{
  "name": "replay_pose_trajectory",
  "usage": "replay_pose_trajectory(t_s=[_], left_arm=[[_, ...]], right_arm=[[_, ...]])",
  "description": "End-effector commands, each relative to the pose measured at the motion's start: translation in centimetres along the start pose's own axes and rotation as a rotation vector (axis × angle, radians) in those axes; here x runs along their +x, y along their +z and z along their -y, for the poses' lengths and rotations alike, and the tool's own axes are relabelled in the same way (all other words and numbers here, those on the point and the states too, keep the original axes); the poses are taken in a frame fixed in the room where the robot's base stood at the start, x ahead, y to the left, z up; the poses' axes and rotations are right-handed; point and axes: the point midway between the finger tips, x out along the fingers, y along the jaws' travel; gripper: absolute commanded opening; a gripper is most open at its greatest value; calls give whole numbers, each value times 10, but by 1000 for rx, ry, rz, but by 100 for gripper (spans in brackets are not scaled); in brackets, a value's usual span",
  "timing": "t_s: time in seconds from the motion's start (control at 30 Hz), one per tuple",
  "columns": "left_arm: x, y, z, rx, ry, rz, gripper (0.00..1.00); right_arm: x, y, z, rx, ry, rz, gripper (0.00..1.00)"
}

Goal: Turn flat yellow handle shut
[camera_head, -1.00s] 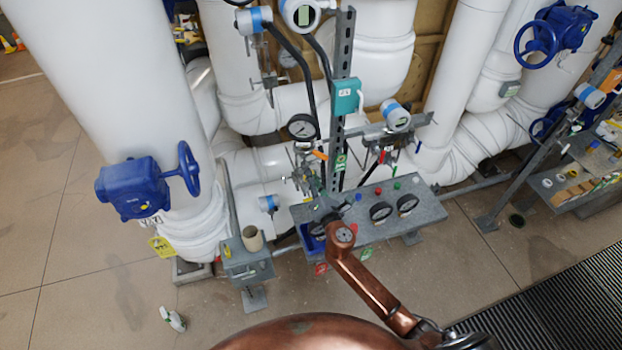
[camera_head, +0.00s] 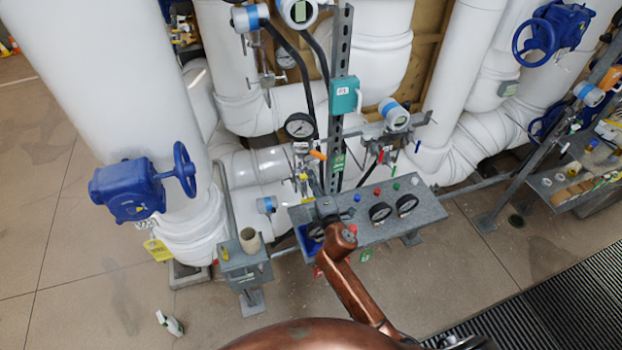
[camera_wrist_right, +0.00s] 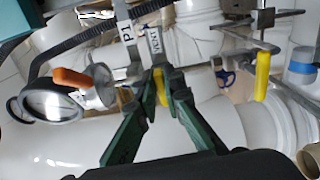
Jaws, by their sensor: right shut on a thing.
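A flat yellow handle (camera_wrist_right: 160,92) shows in the middle of the right wrist view, below two white paper tags. The green fingers of my right gripper (camera_wrist_right: 167,83) are shut on it and cover part of it. A second yellow handle (camera_wrist_right: 262,76) hangs apart to the right, and an orange handle (camera_wrist_right: 70,77) is to the left beside a round gauge (camera_wrist_right: 48,103). My left gripper is not in view.
The grey panel (camera_head: 430,208) with gauges and coloured knobs stands below the valves. A teal box (camera_head: 345,96) is on the upright strut. White pipes and a blue valve actuator (camera_head: 128,190) stand left. A spray bottle (camera_head: 170,324) is on the floor.

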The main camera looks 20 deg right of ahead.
Motion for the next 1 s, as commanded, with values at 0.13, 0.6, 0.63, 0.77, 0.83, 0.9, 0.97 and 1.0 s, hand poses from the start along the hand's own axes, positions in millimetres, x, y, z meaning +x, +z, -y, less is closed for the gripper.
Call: replay_pose_trajectory(t_s=[0.13,0.6,0.63,0.77,0.83,0.9,0.97,1.0], left_arm=[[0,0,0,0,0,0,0],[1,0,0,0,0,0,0],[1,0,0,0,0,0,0],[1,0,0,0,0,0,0],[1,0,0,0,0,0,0],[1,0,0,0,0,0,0],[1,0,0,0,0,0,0],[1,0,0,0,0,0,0]], right_arm=[[0,0,2,43,-2,0,0],[0,0,2,68,-3,0,0],[0,0,2,68,-3,0,0],[0,0,2,68,-3,1,13],[0,0,2,67,-2,0,18],[0,0,2,67,-2,0,23],[0,0,2,66,-2,0,26],[0,0,2,66,-1,0,26]])
